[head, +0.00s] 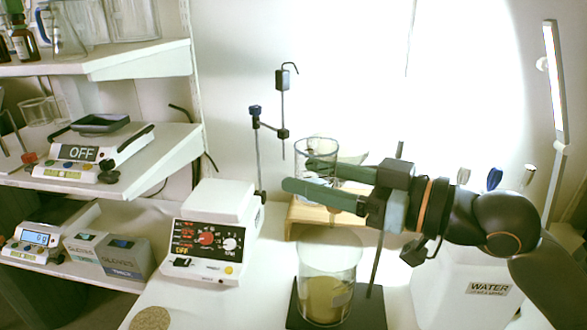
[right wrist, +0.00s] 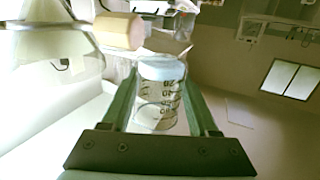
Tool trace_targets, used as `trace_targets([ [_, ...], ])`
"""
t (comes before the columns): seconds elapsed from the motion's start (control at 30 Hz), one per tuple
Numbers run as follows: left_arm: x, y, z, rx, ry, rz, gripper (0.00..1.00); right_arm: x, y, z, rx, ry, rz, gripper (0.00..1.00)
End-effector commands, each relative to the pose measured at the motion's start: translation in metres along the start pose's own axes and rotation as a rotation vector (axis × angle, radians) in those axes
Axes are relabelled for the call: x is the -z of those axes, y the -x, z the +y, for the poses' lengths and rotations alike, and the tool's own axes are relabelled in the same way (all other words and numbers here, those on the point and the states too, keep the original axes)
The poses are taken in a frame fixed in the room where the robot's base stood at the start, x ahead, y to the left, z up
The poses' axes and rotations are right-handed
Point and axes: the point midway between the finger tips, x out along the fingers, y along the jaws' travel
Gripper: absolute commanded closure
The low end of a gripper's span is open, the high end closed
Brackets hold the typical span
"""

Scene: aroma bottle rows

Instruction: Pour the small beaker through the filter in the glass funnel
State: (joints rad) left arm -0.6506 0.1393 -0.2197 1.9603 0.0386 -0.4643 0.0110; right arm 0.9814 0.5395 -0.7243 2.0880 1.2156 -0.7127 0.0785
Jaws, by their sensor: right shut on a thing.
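My right gripper (head: 298,174) is shut on the small clear beaker (head: 317,152), which stands roughly upright between its two green fingers. In the right wrist view the beaker (right wrist: 158,110) shows dark graduation marks and a pale blue band at its far end. Behind the beaker a pale cone-like shape (head: 352,157) shows in part; it looks like the funnel with its filter, but the beaker and gripper hide much of it. A large glass beaker (head: 328,262) with yellowish stuff low in it stands below the gripper. My left gripper is out of view.
A wooden stand (head: 300,214) is behind the large beaker, which is on a dark base (head: 369,311). A metal rod with clamps (head: 283,110) rises at the back. A white device with dials (head: 208,240) stands left. A white WATER container (head: 488,288) is at right.

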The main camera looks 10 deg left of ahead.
Motion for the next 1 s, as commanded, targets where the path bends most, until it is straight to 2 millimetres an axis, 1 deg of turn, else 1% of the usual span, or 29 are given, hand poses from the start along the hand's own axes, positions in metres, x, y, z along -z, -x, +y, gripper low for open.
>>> trace_targets([
  [0.27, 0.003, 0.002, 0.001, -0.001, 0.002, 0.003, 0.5, 0.002, 0.0, 0.002, 0.001, -0.022, -0.003, 0.96],
  [0.5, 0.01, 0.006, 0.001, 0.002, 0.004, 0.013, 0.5, 0.006, -0.001, 0.007, 0.006, -0.117, -0.016, 0.96],
  [0.8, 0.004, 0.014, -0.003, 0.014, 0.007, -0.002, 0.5, 0.01, -0.002, 0.015, 0.013, -0.246, -0.032, 0.96],
  [1.0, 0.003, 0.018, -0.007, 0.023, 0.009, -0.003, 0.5, 0.013, -0.002, 0.02, 0.017, -0.326, -0.044, 0.96],
])
